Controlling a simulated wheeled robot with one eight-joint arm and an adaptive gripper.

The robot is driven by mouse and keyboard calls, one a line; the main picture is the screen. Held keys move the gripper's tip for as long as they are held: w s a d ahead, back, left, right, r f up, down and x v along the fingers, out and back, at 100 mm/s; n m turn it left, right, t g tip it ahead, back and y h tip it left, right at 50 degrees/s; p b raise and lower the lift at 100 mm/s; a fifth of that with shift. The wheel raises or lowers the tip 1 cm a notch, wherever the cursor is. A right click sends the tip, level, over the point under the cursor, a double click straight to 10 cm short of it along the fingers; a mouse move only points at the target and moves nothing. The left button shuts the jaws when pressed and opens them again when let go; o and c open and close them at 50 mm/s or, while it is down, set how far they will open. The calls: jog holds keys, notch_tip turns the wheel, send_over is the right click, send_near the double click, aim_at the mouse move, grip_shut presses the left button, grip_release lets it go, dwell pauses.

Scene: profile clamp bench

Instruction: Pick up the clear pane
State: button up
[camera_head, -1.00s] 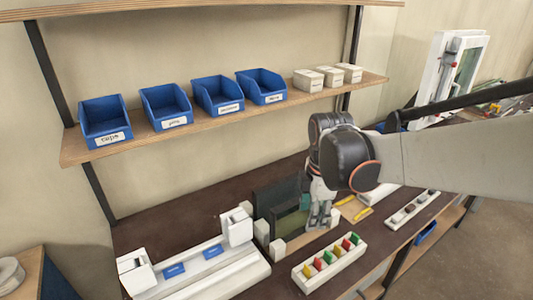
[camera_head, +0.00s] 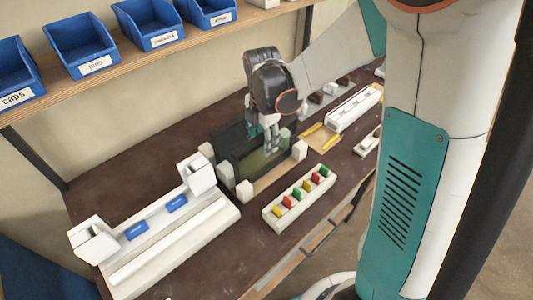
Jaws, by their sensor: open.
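A rack of upright panes stands on the dark bench, held between small white corner blocks (camera_head: 245,190). A dark opaque panel (camera_head: 228,138) stands at its back left. A see-through, greenish pane (camera_head: 254,165), which looks like the clear pane, stands in front of it. My gripper (camera_head: 270,147) points down over the right part of the rack, its fingers at the upper part of the panes. The fingers are open. I cannot tell whether they straddle the clear pane or touch it, and they hide part of its top edge.
A white block with coloured clips (camera_head: 297,198) lies in front of the rack. A white clamp fixture (camera_head: 170,245) with blue pads fills the left of the bench. Yellow tools (camera_head: 322,135) lie to the right. Blue bins (camera_head: 150,25) stand on the shelf above.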

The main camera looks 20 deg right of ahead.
jog(key=f, duration=0.1)
jog(key=f+b, duration=0.1)
jog(key=f, duration=0.1)
jog(key=d+f+b, duration=0.1)
jog(key=shift+s+f, duration=0.25)
jog(key=shift+f, duration=0.45)
jog(key=shift+c, duration=0.5)
grip_shut()
